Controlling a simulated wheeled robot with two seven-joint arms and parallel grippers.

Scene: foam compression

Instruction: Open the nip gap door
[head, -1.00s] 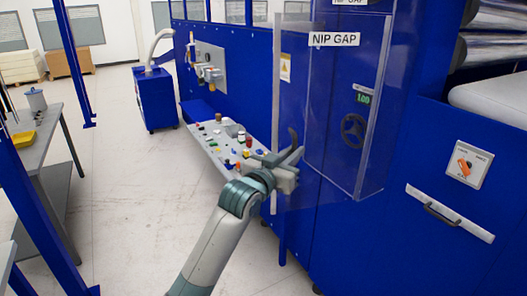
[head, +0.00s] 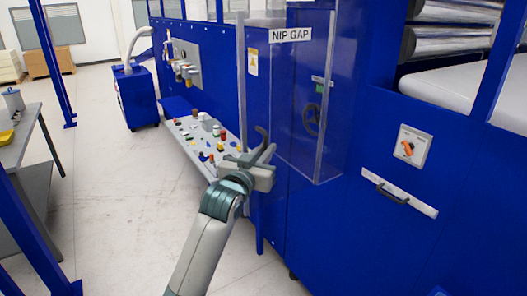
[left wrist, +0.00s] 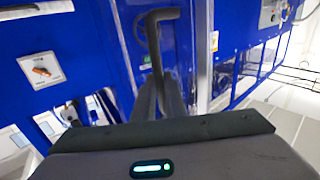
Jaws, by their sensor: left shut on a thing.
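The nip gap door (head: 290,85) is a clear panel with side walls, labelled NIP GAP, on the blue machine in the head view. It stands out in front of the blue face; I cannot tell whether it is ajar. A dark bent handle (head: 264,137) is at its lower left part. My left gripper (head: 262,160) is at this handle, shut on it. In the left wrist view the dark handle (left wrist: 153,35) rises from between the fingers (left wrist: 160,98). The fingers hide its lower part. My right gripper is not in view.
A sloped control panel (head: 188,148) with several coloured buttons lies just left of my gripper. An orange rotary switch (head: 408,148) and a drawer-like handle (head: 395,193) are on the machine at right. A grey bench (head: 30,145) is at far left. The floor (head: 110,200) between is clear.

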